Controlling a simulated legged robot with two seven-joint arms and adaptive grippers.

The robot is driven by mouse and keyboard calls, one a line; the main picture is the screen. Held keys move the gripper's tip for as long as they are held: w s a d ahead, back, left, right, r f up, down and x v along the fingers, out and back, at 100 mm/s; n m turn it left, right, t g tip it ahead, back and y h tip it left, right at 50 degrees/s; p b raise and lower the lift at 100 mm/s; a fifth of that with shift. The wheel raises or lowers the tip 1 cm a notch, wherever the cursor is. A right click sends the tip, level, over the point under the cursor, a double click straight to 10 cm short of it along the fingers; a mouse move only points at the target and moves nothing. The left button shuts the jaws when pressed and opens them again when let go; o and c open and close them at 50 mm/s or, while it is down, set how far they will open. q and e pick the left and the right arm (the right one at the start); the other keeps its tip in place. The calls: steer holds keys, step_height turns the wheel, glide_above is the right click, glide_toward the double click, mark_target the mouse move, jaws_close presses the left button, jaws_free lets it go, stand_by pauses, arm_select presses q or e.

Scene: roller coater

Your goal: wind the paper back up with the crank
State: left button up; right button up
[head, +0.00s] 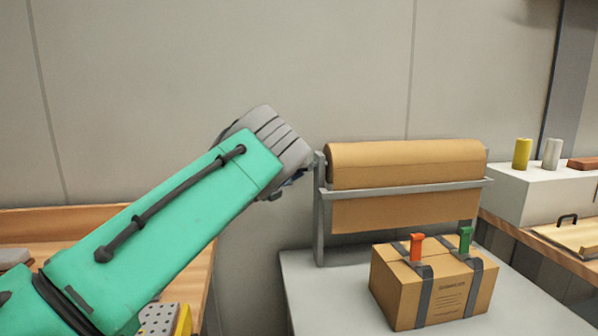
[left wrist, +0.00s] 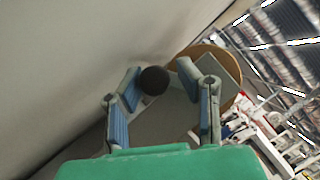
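The brown paper roll (head: 400,165) sits in a grey metal stand (head: 320,215), with a sheet of paper (head: 400,213) hanging below its front bar. My left gripper (head: 291,182) is at the left end of the stand, mostly hidden behind my green forearm in the head view. In the left wrist view, its two blue-padded fingers (left wrist: 157,82) are spread, with the dark round crank knob (left wrist: 154,80) between their tips. A gap shows on the right side of the knob; contact on the left is unclear. The crank arm is hidden in the head view. My right gripper is out of view.
A strapped cardboard box (head: 430,288) with an orange and a green clip stands on the grey table (head: 300,285) before the roll. A white block (head: 530,190) with yellow and grey cylinders stands right. A wooden bench (head: 190,275) is left. A wall is behind.

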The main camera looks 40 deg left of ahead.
arm_select(q)
steer(key=shift+w+a+f, duration=0.1)
steer(key=shift+a+f, duration=0.1)
steer(key=shift+a, duration=0.5)
steer(key=shift+c, duration=1.1)
jaws_close()
steer(key=shift+d, duration=0.45)
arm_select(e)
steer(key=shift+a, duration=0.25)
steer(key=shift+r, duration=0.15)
